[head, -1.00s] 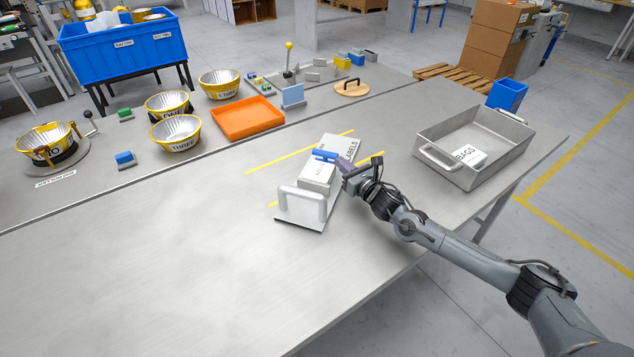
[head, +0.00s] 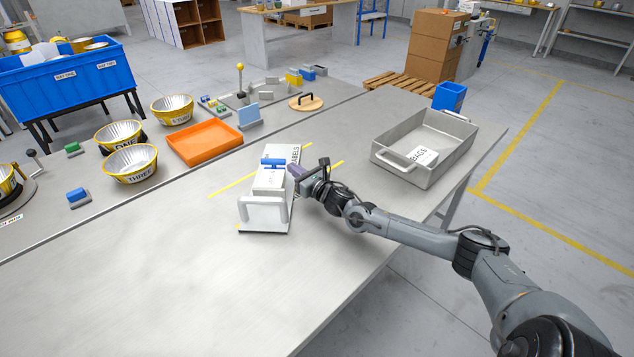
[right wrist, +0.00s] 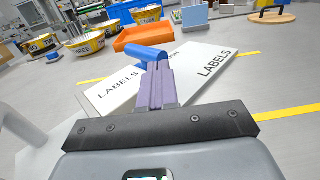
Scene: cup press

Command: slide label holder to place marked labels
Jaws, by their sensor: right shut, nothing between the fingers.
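The label holder is a pale flat board (head: 292,151) printed LABELS, with a raised block (head: 268,180) and a white arched handle (head: 262,209) at its near end. A blue bar (head: 271,162) lies across the block's far end. The board, with LABELS printed twice, also shows in the right wrist view (right wrist: 205,75), with the blue bar (right wrist: 148,53) on it. My right gripper (head: 294,170) is at the holder's right side, its purple fingers (right wrist: 157,72) shut and empty, tips close to the blue bar. I cannot tell whether they touch it. My left gripper is out of view.
Yellow lines (head: 225,189) mark the table beside the holder. An orange tray (head: 205,148) and labelled bowls (head: 130,165) stand at back left. The near table is clear.

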